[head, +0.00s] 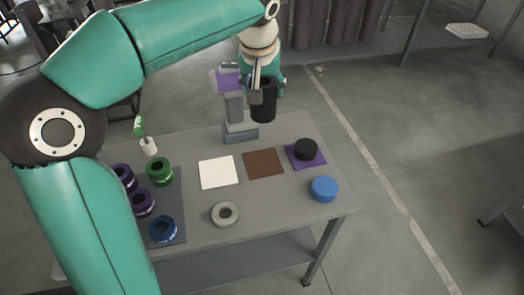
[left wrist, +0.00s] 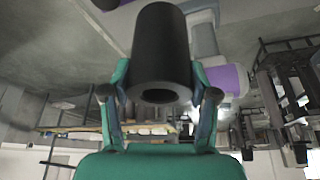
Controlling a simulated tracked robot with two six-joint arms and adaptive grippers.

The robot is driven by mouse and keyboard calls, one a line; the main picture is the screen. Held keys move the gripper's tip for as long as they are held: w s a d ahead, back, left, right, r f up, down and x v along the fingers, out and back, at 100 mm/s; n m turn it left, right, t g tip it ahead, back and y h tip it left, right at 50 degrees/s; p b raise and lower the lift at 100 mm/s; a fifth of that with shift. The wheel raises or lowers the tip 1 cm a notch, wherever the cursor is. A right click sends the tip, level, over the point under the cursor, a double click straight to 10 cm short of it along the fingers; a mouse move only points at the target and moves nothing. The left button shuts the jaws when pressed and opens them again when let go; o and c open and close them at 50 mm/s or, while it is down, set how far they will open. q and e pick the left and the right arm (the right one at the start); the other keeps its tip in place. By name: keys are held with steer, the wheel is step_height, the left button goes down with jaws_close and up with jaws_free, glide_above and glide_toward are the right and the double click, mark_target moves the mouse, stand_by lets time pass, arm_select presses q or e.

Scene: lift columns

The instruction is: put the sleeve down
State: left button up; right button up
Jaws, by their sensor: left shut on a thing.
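The sleeve is a black hollow cylinder (head: 263,106), held in the air above the back of the grey table, just right of a grey stepped stand. My left gripper (head: 264,92) is shut on the sleeve. In the left wrist view the sleeve (left wrist: 163,48) sits between the two fingers (left wrist: 163,94), with its open bore facing the camera. My right gripper is in neither view.
The grey table (head: 275,205) holds a white square (head: 217,172), a brown square (head: 264,163) and a purple square (head: 319,160) under a black disc (head: 305,148). A blue disc (head: 324,187), a grey ring (head: 225,214), the grey stand (head: 240,131) and a dark tray (head: 178,196) with several rings stand around them.

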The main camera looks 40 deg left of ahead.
mark_target(265, 113)
arm_select(q)
step_height(265, 113, down, 17)
steer(key=shift+f+b, duration=0.1)
steer(key=shift+b, duration=0.7)
steer(key=shift+f, duration=0.1)
steer(key=o, duration=1.3)
steer(key=v, duration=1.2)
